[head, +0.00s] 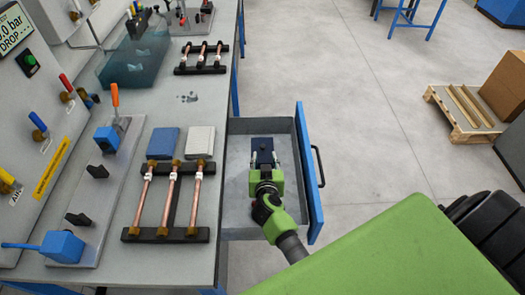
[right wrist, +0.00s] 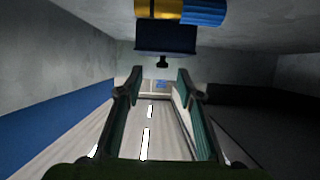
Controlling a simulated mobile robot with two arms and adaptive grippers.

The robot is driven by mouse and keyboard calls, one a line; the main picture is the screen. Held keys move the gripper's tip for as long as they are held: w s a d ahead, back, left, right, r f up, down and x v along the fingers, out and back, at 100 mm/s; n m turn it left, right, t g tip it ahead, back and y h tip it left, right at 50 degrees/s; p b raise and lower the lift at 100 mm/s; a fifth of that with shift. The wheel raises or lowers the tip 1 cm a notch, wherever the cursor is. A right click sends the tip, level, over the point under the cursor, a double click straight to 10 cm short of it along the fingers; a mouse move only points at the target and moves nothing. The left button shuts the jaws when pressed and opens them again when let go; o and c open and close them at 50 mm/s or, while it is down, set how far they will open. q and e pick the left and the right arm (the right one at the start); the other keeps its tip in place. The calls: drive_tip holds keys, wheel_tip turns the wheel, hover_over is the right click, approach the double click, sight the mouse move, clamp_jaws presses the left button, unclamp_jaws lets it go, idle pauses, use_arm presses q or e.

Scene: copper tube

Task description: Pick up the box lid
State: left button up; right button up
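A small dark blue piece (head: 262,145) with a short dark knob lies inside the open drawer; it looks like the box lid. It also shows as a dark blue block (right wrist: 166,38) at the top of the right wrist view, its knob just beyond my fingertips. My right gripper (head: 264,160) is inside the drawer with its fingers apart, close to the near side of the piece. In the right wrist view the fingers (right wrist: 154,85) are open with nothing between them. A yellow and blue cylinder (right wrist: 180,11) is partly visible behind the piece. My left gripper is not in view.
The drawer (head: 235,190) has grey walls around my gripper and a blue front (head: 309,180). On the bench (head: 205,120) are copper tube racks (head: 168,200), a blue block (head: 162,143), a grey block (head: 200,142) and a clear bluish box (head: 140,60). A pallet (head: 455,120) stands far right.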

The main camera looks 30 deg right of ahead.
sight(263, 148)
drive_tip(key=x, duration=0.2)
drive_tip(key=b+x, duration=0.1)
drive_tip(key=x, duration=0.3)
drive_tip(key=shift+w+a+r+b, duration=0.15)
drive_tip(key=shift+w+r+b, duration=0.15)
drive_tip(key=shift+s, duration=0.1)
drive_tip(key=shift+c, duration=0.4)
clamp_jaws()
